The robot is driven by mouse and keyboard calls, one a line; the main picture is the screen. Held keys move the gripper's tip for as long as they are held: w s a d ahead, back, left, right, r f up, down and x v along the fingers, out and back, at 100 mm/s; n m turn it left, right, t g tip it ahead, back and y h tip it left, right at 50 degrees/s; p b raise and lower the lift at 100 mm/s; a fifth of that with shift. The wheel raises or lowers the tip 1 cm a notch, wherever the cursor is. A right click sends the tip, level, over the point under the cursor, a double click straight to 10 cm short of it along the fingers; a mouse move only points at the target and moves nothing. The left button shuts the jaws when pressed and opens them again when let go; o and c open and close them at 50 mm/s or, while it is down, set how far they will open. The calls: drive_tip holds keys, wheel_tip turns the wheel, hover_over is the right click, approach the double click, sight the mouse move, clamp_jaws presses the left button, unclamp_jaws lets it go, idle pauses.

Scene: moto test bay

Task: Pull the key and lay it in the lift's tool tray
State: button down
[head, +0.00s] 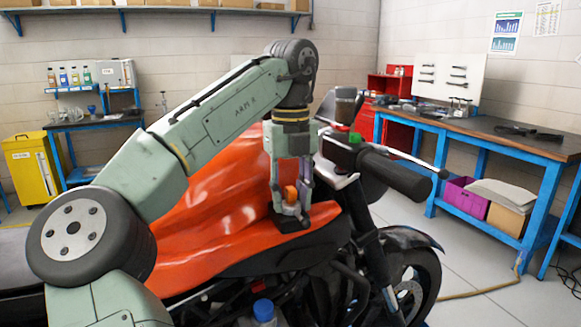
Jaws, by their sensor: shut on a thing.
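My gripper (291,205) points down at the motorcycle's tank, its fingers shut on the key. The fingertips are just above a small black panel (293,223) on the orange tank (215,225). I cannot tell whether the key is still in its lock. The lift's tool tray cannot be made out in this view.
The handlebar (395,172) with its lever is close right of my gripper. A blue-capped bottle (264,311) stands low in front of the motorcycle. A blue workbench (480,135) is at the right, and a yellow cabinet (34,168) at the left.

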drive_tip(key=c, duration=0.8)
unclamp_jaws()
